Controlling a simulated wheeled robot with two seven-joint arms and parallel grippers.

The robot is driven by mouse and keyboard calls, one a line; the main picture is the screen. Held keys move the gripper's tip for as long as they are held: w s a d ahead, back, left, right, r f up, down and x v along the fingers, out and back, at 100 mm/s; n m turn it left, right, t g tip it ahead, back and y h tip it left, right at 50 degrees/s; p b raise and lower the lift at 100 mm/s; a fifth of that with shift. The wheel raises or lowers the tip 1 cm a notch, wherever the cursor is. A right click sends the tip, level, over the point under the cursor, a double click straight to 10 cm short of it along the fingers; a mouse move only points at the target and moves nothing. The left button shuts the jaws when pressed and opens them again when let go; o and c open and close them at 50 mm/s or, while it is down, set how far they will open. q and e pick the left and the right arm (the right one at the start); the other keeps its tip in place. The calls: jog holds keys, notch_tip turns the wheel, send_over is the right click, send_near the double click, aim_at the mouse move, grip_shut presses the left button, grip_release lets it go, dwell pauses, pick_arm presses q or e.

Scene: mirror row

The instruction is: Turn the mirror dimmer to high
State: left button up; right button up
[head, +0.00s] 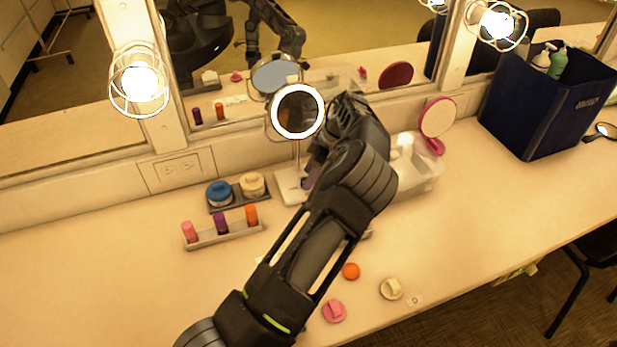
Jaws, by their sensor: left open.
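A round mirror with a lit white ring (297,111) stands on a thin post over a pale base (291,188) at the back of the counter. My left arm comes in from the bottom and reaches over the counter. Its gripper (313,167) is open, beside the post and above the right part of the base. The arm and gripper cover that part of the base, and I cannot make out a dimmer there. A cream knob-like piece (391,289) lies near the front edge, with a small pale tag (415,300) beside it. My right gripper is not in view.
A tray with a blue jar (219,193) and a cream jar (252,184), and a rack of lipsticks (221,224), stand left. A clear bin (419,181), a pink hand mirror (437,118) and a navy caddy (540,110) stand right. Pink (334,311) and orange (350,271) pieces lie in front.

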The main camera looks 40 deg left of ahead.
pick_arm(q)
jog(key=b+v, duration=0.1)
jog(key=v, duration=0.5)
jog(key=shift+r, duration=0.15)
jog(key=shift+d, duration=0.15)
